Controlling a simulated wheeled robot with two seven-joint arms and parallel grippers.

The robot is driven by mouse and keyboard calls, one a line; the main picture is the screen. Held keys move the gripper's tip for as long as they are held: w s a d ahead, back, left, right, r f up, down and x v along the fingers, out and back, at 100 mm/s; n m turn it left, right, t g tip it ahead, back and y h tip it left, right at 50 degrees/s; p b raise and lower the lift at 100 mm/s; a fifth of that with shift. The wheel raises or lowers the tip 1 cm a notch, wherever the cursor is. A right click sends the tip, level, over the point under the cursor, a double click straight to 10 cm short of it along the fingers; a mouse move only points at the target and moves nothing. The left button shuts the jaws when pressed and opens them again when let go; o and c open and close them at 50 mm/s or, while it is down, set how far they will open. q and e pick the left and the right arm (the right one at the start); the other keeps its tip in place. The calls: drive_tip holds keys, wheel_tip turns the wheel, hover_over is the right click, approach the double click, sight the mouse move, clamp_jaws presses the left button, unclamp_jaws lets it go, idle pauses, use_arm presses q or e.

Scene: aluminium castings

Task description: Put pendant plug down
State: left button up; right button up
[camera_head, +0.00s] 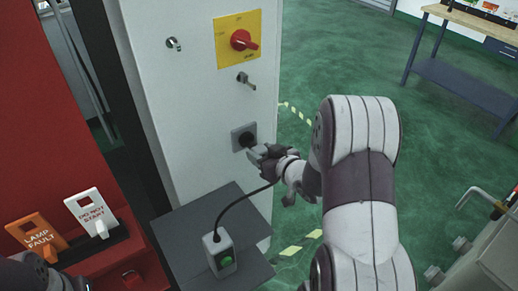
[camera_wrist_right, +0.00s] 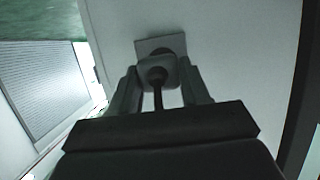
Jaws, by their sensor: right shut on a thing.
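My right gripper (camera_head: 262,158) is shut on the pendant plug (camera_wrist_right: 161,77), close to the front of the white cabinet. The grey wall socket (camera_head: 243,136) is on the cabinet face, and in the right wrist view (camera_wrist_right: 160,44) it lies directly beyond the plug. I cannot tell whether the plug touches the socket. A black cable runs from the plug to the pendant (camera_head: 220,254), a grey box with a green button. The pendant stands on a dark grey shelf (camera_head: 182,238) below the socket.
The white cabinet (camera_head: 190,85) has a red rotary switch (camera_head: 240,40) on a yellow plate and a key-like handle (camera_head: 246,80). Left is a red panel holding orange (camera_head: 35,235) and white (camera_head: 90,211) tags. A workbench (camera_head: 470,65) stands far right; green floor lies between.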

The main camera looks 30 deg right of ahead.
drive_tip(key=shift+s, duration=0.5)
drive_tip(key=shift+d, duration=0.1)
